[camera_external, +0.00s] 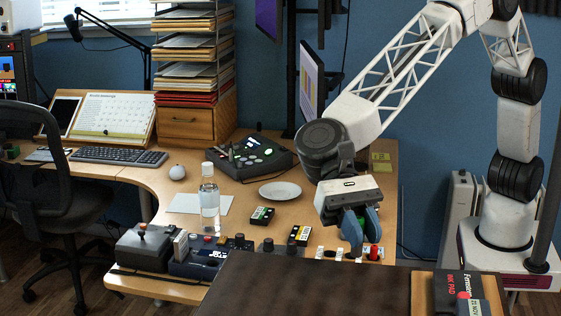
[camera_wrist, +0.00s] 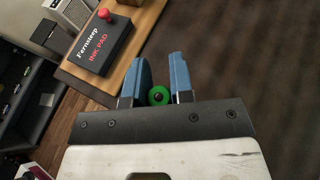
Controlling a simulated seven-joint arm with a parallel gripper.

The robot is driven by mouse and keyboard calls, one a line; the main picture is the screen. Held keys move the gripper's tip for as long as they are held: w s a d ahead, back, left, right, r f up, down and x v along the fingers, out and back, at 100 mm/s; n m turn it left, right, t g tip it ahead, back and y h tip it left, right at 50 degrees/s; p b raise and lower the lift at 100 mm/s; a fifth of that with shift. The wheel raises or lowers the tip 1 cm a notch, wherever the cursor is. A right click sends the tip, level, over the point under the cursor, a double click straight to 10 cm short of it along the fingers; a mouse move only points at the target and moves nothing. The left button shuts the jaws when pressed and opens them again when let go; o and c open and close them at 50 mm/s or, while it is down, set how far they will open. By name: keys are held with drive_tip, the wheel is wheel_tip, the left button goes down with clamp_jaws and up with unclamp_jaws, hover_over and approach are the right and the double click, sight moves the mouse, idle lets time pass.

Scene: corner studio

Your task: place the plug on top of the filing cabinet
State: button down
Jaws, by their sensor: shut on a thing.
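My gripper (camera_external: 361,228) points down with its blue fingers above the near right part of the desk. In the wrist view my gripper (camera_wrist: 160,65) is closed around a small round green thing with a dark centre (camera_wrist: 159,96), held low between the fingers; it may be the plug. The external view does not show the held thing clearly. A wooden cabinet with a drawer (camera_external: 192,121) stands at the back left under stacked paper trays; I cannot tell whether it is the filing cabinet.
A dark brown surface (camera_external: 300,290) lies in front, with an ink pad box (camera_external: 448,290) at its right end. It also shows in the wrist view (camera_wrist: 100,45). The desk holds a clear bottle (camera_external: 209,200), a white plate (camera_external: 280,191) and a control panel (camera_external: 245,157).

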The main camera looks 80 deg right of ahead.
drive_tip(key=shift+w+a+f, duration=0.1)
drive_tip(key=shift+w+a, duration=0.3)
drive_tip(key=shift+a, duration=0.3)
drive_tip(key=shift+w+a+f, duration=0.1)
drive_tip(key=shift+w+a, duration=0.35)
drive_tip(key=shift+a, duration=0.3)
drive_tip(key=shift+w+a, duration=0.4)
drive_tip(key=shift+a, duration=0.3)
drive_tip(key=shift+f, duration=0.15)
drive_tip(key=shift+f, duration=1.65)
drive_tip(key=shift+f, duration=0.15)
drive_tip(key=c, duration=1)
unclamp_jaws()
